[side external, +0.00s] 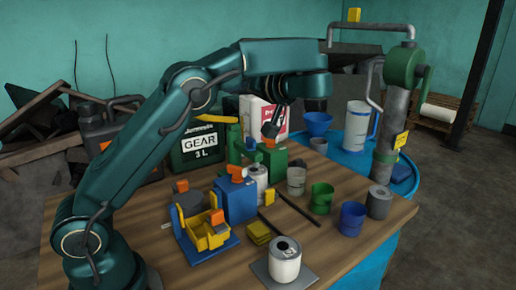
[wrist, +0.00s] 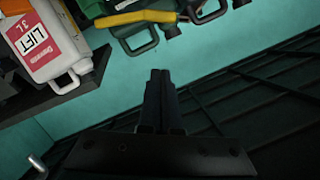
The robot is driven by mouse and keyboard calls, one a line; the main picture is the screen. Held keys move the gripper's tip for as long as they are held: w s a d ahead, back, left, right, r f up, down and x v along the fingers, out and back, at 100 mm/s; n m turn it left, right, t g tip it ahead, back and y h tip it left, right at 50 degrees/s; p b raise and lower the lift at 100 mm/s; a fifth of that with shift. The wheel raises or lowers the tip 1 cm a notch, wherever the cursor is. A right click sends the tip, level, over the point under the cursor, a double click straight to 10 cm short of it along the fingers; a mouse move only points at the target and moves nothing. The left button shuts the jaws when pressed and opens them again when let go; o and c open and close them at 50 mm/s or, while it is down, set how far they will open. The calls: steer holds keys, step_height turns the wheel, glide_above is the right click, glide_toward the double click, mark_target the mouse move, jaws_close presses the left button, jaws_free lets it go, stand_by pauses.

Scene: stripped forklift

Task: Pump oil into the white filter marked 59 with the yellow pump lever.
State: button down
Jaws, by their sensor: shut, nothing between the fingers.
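A white can-shaped filter (side external: 284,262) with a dark opening in its top stands upright on a grey plate (side external: 259,271) at the front of the table. I cannot read a number on it. Another white cylinder (side external: 258,180) stands farther back, partly hidden. A yellow lever-like bar (side external: 203,124) shows above the green GEAR can, and a yellow bar (wrist: 135,18) shows in the wrist view. I cannot tell whether either is the pump lever. My gripper (side external: 270,131) is above the back of the table, well away from the front filter. Its fingers are together and empty (wrist: 160,72).
The green GEAR can (side external: 190,155) stands at the back left. A blue box (side external: 236,200) and yellow-orange pieces (side external: 206,234) crowd the middle. Green (side external: 321,198) and blue (side external: 352,218) cups stand on the right. A white LIFT container (wrist: 42,42) is at the wrist view's upper left.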

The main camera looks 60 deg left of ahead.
glide_above(213, 116)
steer(key=s+d, duration=0.1)
steer(key=d, duration=0.1)
step_height(213, 116, down, 2)
steer(key=shift+s+f, duration=0.5)
steer(key=shift+f, duration=0.4)
steer(key=shift+s+f, duration=0.45)
steer(key=shift+f, duration=0.4)
